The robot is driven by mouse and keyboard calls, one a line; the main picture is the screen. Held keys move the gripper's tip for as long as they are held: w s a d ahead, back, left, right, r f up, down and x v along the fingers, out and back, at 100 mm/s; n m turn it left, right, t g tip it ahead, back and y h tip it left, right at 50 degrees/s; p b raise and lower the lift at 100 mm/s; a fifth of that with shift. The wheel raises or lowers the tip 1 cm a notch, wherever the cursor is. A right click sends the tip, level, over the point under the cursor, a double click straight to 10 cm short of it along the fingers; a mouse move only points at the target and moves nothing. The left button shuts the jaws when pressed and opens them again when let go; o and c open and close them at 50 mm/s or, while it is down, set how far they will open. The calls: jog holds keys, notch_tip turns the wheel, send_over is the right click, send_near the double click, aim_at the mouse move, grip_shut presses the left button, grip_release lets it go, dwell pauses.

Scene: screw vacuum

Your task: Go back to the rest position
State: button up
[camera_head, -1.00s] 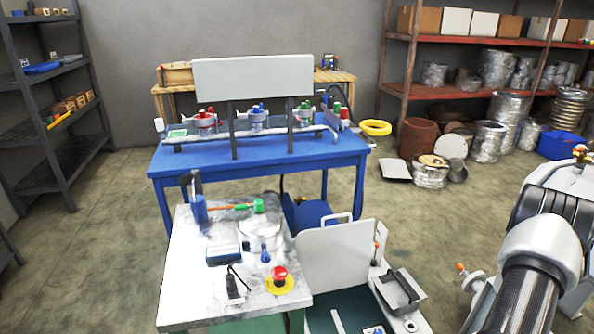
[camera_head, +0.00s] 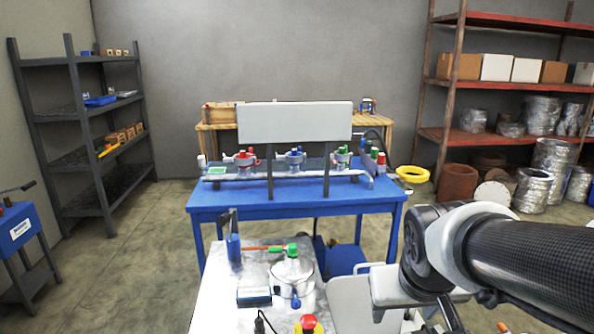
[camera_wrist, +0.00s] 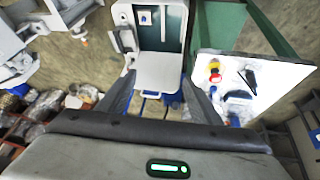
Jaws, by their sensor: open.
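My arm (camera_head: 500,260) crosses the right side of the head view, bent at a pale joint. My gripper (camera_wrist: 159,82) shows in the wrist view as two dark fingers spread apart, with nothing held between them. A white panel unit (camera_wrist: 160,70) lies beyond the fingers. I cannot make out the fingertips in the head view, where the lower arm runs toward the bottom edge.
A metal-topped table (camera_head: 225,300) holds a silver pot (camera_head: 292,277) and a red emergency button (camera_head: 308,324). Behind it a blue table (camera_head: 300,205) bears valves and a grey board (camera_head: 295,122). Shelves stand left (camera_head: 85,115) and right (camera_head: 500,140).

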jog(key=s+a+r+y, duration=0.1)
jog(key=s+a+r, duration=0.2)
jog(key=s+a, duration=0.3)
notch_tip(320, 180, up, 23)
jog(key=s+d+p, duration=0.1)
jog(key=p, duration=2)
jog(key=shift+s+n+p, duration=0.15)
jog(key=shift+n+p, duration=0.15)
jog(key=shift+p, duration=0.1)
